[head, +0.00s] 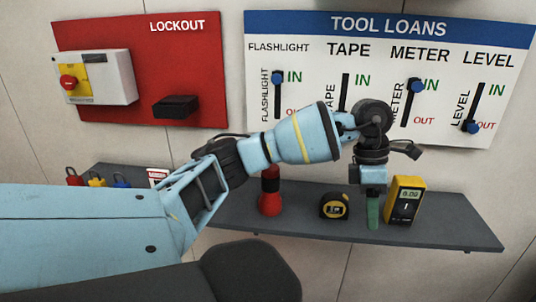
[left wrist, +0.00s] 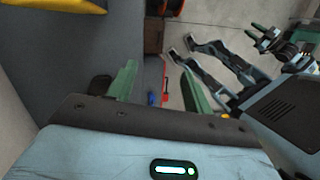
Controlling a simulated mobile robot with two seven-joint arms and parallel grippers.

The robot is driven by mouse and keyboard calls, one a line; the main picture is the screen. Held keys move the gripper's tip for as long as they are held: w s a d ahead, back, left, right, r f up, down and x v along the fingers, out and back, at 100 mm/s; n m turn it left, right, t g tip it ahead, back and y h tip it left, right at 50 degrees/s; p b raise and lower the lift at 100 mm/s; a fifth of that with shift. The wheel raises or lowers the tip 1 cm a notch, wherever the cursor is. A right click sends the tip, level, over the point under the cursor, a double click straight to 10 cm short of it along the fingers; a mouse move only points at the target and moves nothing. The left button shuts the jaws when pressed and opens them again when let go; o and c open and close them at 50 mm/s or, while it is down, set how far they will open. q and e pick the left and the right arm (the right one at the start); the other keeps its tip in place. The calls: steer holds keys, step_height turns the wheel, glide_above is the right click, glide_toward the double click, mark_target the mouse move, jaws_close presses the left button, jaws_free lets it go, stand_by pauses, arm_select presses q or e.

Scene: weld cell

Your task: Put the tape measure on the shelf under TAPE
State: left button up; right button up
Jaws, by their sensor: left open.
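The tape measure (head: 334,206), black with a yellow face, stands on the grey shelf (head: 285,222) below the TAPE label (head: 348,50), between the flashlight and the meter. My left gripper (head: 373,212) points down just right of the tape measure, apart from it, in front of the shelf or over it; I cannot tell which. In the left wrist view its green fingers (left wrist: 160,88) are apart with nothing held between them. My arm covers part of the TAPE slider, and its knob is hidden. What looks like my right gripper (left wrist: 265,38) shows small at the upper right of that view.
A red flashlight (head: 270,192) stands left of the tape measure; a yellow meter (head: 404,201) stands close right of my left gripper. The shelf's right end is clear. The TOOL LOANS board (head: 390,22) and the red LOCKOUT board (head: 205,80) hang above. Several padlocks (head: 97,180) sit at left.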

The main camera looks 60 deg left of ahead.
arm_select(q)
steer(key=s+d+f+n+t+h, duration=0.1)
steer(key=s+d+f+n+h, duration=0.15)
steer(key=d+h, duration=0.5)
steer(key=s+d+f+n+t+h, duration=0.1)
steer(key=s+d+n+h, duration=0.3)
steer(key=d, duration=0.6)
steer(key=s+d+f+n+t+h, duration=0.1)
steer(key=s+d+f+n+h, duration=0.15)
steer(key=d+h, duration=0.45)
steer(key=s+a+f+n+t+y, duration=0.2)
steer(key=a+f+n+t+y, duration=0.2)
steer(key=f+n+t+y, duration=0.65)
steer(key=s+a+f+n+t+y, duration=0.1)
steer(key=a+f+n+t+y, duration=0.4)
steer(key=n, duration=1)
steer(key=s+a+f+n+g+y, duration=0.2)
steer(key=s+f+n+g, duration=0.2)
steer(key=s+f, duration=0.5)
steer(key=s+a+f+n+g+y, duration=0.2)
steer(key=s+f+n+g, duration=0.3)
steer(key=s+f, duration=0.4)
steer(key=shift+s+g, duration=0.35)
steer(key=shift+s, duration=0.8)
steer(key=shift+s+a+y, duration=0.1)
steer(key=shift+y, duration=0.2)
